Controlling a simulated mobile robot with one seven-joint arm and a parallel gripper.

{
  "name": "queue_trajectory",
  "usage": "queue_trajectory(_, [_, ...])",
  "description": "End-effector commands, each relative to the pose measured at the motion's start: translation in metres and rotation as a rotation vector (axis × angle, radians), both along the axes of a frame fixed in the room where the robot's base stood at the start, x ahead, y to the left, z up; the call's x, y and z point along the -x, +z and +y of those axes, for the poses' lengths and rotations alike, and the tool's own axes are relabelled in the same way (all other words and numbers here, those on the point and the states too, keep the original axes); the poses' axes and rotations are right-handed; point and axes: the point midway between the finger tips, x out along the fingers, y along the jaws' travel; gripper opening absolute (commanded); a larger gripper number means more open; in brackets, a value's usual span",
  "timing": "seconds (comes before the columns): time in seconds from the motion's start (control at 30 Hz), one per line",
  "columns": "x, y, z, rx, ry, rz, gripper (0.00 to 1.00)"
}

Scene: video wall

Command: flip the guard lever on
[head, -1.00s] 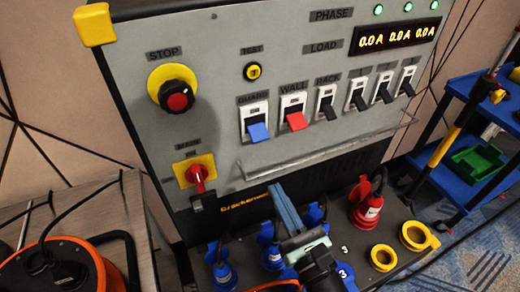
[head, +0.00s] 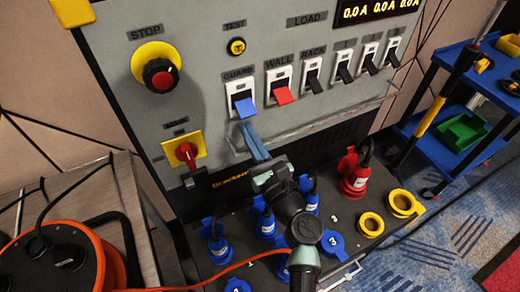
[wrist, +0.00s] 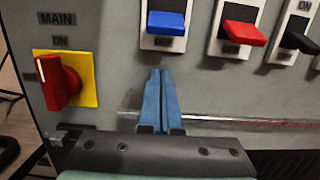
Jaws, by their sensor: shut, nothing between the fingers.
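The guard lever is the blue paddle (head: 243,107) in a white frame under the GUARD label on the grey panel. It sticks out and slopes downward; it also shows at the top of the wrist view (wrist: 166,22), with lettering partly visible below it. My gripper (head: 244,126) has its slim blue fingers together with nothing between them. The fingertips (wrist: 160,72) point up at the panel just below the blue lever, with a small gap showing between them and the lever in the wrist view.
The red WALL lever (head: 282,95) is close on the right, then several black levers. The red MAIN knob (head: 186,152) is to the left. A metal rail (head: 320,127) runs below the levers. Plugs and sockets, including a red plug (head: 355,175), stand below.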

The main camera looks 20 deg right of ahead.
Motion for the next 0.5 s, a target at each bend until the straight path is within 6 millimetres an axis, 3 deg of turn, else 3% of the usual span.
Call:
queue_trajectory(0.2, [0.011,0.029,0.0,0.002,0.0,0.001,0.0])
queue_trajectory(0.5, [0.017,0.036,0.0,0.002,0.001,0.001,0.0])
